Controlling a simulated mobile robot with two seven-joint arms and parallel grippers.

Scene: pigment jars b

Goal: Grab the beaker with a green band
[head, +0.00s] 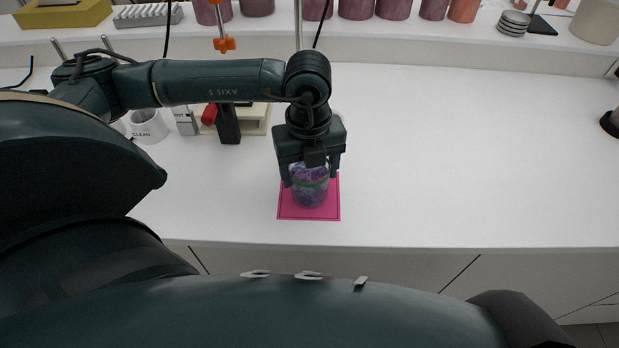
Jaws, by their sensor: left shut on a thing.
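A clear beaker (310,194) with purple contents and a green band stands over a pink square mat (328,213) near the table's front edge. My left gripper (311,178) is above it, pointing down, with its fingers on both sides of the beaker and shut on it. The gripper hides the beaker's top. I cannot tell whether the beaker touches the mat. My right gripper is not in view.
The white table (460,160) is clear to the right of the mat. A white cup marked CLEAN (148,126) stands at the left, beside a beige stand (255,120). Several pigment jars (396,8) line the back shelf.

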